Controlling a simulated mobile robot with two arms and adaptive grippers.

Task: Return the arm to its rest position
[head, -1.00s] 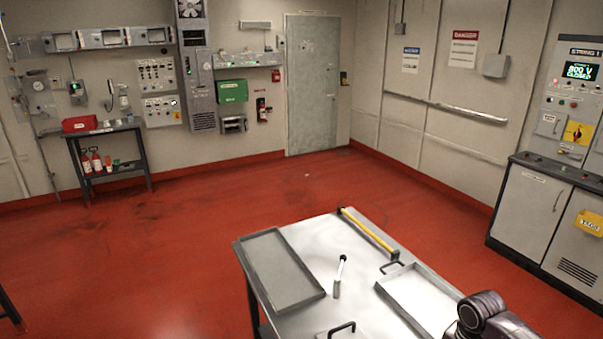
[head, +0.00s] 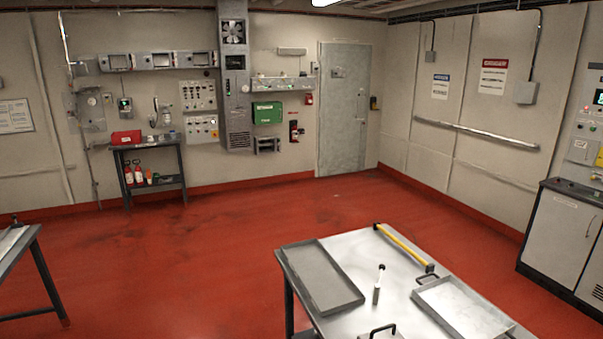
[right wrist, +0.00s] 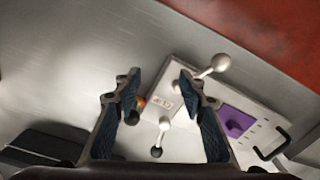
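My right gripper (right wrist: 155,85) shows in the right wrist view with its two dark-padded fingers spread apart. I see nothing held between them. Neither gripper shows in the head view now. My left gripper is in no current view.
Another table (head: 32,243) stands at left. Red floor (head: 190,260) between them is clear.

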